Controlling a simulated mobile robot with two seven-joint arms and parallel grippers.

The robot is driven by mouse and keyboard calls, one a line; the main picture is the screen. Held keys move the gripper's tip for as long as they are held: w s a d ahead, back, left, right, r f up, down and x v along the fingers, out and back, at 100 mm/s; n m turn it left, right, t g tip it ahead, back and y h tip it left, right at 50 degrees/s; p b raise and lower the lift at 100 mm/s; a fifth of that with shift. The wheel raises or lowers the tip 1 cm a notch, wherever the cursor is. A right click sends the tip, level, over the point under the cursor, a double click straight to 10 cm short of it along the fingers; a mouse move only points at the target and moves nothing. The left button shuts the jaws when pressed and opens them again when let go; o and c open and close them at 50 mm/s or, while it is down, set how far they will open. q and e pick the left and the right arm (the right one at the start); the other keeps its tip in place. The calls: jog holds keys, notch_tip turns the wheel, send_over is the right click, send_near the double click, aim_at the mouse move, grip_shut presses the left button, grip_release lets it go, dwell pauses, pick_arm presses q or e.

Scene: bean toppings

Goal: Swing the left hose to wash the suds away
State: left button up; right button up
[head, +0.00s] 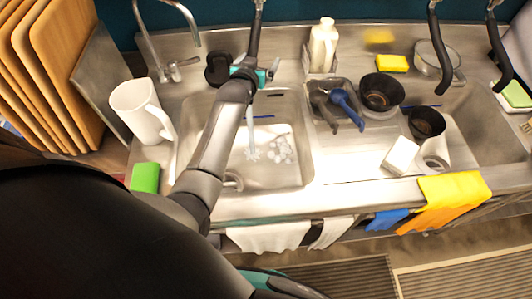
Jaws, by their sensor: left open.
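My left gripper (256,74), with teal fingertips, is over the back of the left sink basin (197,125). It is open, with its fingertips around the lower part of the dark left hose (255,35), which hangs from above. I cannot tell whether they touch it. A pale stream of water (250,130) falls below the gripper into the basin. White suds (281,150) lie on the basin floor, just right of where the stream lands. My left arm crosses in front and hides part of the basin's left side. My right gripper is not in view.
A chrome faucet (170,66) and white pitcher (142,110) stand left of the basin. Two more dark hoses (441,50) hang far right. Cloths (453,200) drape over the front edge.

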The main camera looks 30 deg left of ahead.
pick_arm(q)
jog(key=shift+w+d, duration=0.35)
jog(key=shift+d, duration=0.45)
jog(key=shift+w+d, duration=0.35)
jog(key=shift+d, duration=0.5)
jog(key=s+d+r+p, duration=0.2)
jog(key=s+d+p, duration=0.2)
jog(key=s+p, duration=0.2)
jog(key=shift+s+r+p, duration=0.25)
jog(key=shift+r+p, duration=0.05)
jog(key=shift+p, duration=0.65)
